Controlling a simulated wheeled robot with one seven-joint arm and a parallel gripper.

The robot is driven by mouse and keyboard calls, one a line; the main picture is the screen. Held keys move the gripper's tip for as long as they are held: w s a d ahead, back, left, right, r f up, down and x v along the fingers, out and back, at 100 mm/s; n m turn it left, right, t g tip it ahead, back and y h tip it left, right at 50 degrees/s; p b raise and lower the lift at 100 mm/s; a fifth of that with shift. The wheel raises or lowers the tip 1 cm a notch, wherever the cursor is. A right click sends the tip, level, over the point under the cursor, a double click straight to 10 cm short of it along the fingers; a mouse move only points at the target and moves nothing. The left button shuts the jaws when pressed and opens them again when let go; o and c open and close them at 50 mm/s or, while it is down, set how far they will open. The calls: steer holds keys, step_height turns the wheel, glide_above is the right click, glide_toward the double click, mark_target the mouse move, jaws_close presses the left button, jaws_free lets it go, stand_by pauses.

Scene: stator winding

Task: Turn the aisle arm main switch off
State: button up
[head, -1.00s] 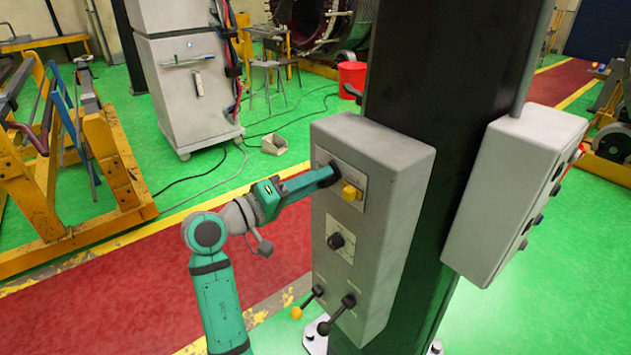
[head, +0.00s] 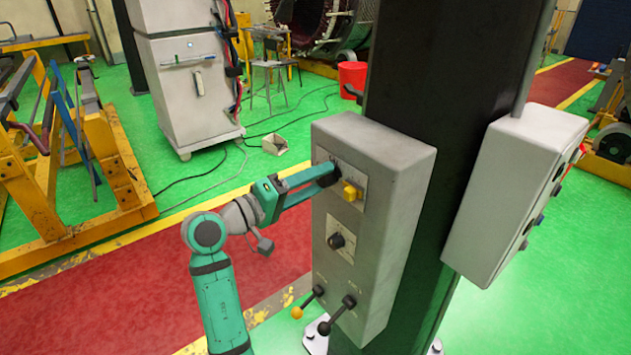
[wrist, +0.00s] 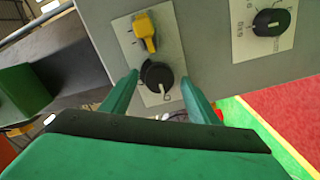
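The grey control box (head: 398,165) is mounted on a dark column. Its upper plate carries a black rotary knob (wrist: 157,75) and a yellow handle (head: 351,190); the yellow handle also shows in the wrist view (wrist: 145,31). My gripper (head: 322,177) is at the black knob. In the wrist view its two green fingers are apart, one on each side of the knob, with narrow gaps showing. The knob is partly hidden by the gripper in the head view. I cannot read which control is labelled the main switch.
A second black knob (head: 337,241) sits lower on the box, above an orange-tipped lever (head: 308,300) and a black lever (head: 338,312). Another grey box (head: 520,190) is on the column's right side. Yellow racks (head: 110,165) stand at left.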

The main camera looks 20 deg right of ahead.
steer(key=shift+a, duration=0.1)
steer(key=v, duration=1)
steer(key=shift+a, duration=0.3)
steer(key=shift+s, duration=0.1)
